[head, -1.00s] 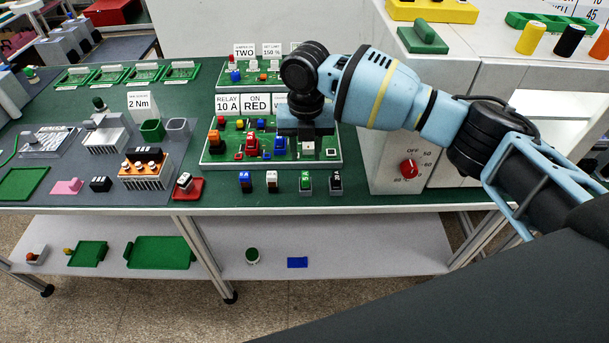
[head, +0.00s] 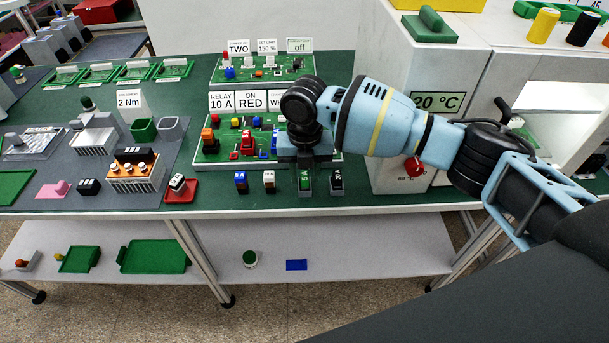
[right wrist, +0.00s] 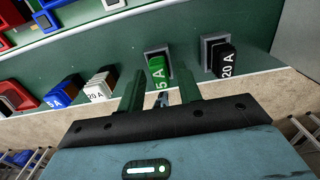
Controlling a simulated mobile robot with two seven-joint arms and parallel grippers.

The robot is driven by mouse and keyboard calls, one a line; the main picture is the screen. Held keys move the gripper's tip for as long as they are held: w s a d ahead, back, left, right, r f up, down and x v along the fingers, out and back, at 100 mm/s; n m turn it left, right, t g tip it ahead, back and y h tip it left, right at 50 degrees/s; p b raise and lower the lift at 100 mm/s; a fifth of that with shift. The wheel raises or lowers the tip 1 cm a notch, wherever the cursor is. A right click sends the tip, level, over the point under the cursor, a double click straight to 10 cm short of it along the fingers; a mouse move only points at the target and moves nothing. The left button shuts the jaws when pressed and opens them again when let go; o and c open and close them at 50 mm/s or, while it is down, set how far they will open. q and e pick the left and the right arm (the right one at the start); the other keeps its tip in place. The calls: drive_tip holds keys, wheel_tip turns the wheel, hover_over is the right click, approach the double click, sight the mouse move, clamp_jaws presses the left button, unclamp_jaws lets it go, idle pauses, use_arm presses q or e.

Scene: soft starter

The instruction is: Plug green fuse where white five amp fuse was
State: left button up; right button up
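The green fuse (head: 305,181), marked 5 A in the right wrist view (right wrist: 157,68), stands in a grey holder at the front of the green bench. My right gripper (head: 305,178) is just over it. In the right wrist view its two dark fingers (right wrist: 160,80) are apart, with the green fuse between their tips and a gap on each side. A white fuse (head: 269,180) stands to the left, also in the right wrist view (right wrist: 100,86). The green circuit board (head: 208,157) lies behind; my gripper hides part of its right side. My left gripper is not in view.
A black 20 A fuse (head: 336,181) stands close right of the green one, and a blue fuse (head: 240,181) left of the white one. A white cabinet (head: 390,165) with a red knob (head: 413,167) stands right. A red tray (head: 181,190) lies left.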

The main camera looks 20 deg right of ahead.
sight(305, 175)
drive_tip(key=shift+c, duration=0.2)
clamp_jaws()
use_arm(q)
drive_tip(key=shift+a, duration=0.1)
use_arm(e)
drive_tip(key=shift+r, duration=0.15)
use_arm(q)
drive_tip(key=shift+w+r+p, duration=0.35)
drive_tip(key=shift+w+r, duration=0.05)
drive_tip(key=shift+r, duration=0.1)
use_arm(e)
drive_tip(key=shift+r, duration=0.65)
